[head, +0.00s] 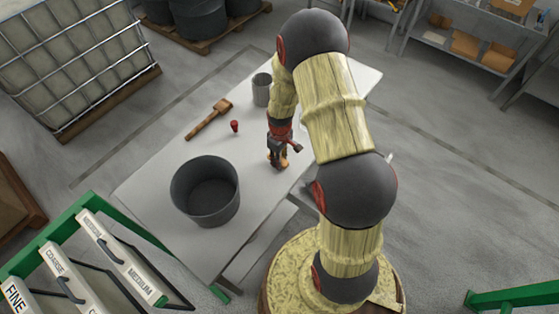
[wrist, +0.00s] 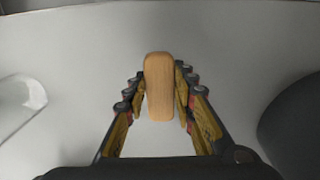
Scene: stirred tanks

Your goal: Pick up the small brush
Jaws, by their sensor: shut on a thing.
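My gripper (head: 279,160) is low over the white table, right of the dark bucket. In the wrist view, its fingers (wrist: 160,98) are shut on both sides of a light-wood, rounded block, the small brush (wrist: 159,80). Only the brush's wooden top shows there; bristles are not visible. In the head view the gripper mostly hides the brush, and I cannot tell whether it touches the table.
The white table (head: 148,190) holds a dark bucket (head: 190,208), a wooden paddle-like tool (head: 208,119), a small red object (head: 235,127) and a grey cup (head: 262,90). Green-framed racks with labelled panels (head: 70,275) stand at lower left. Table surface between them is clear.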

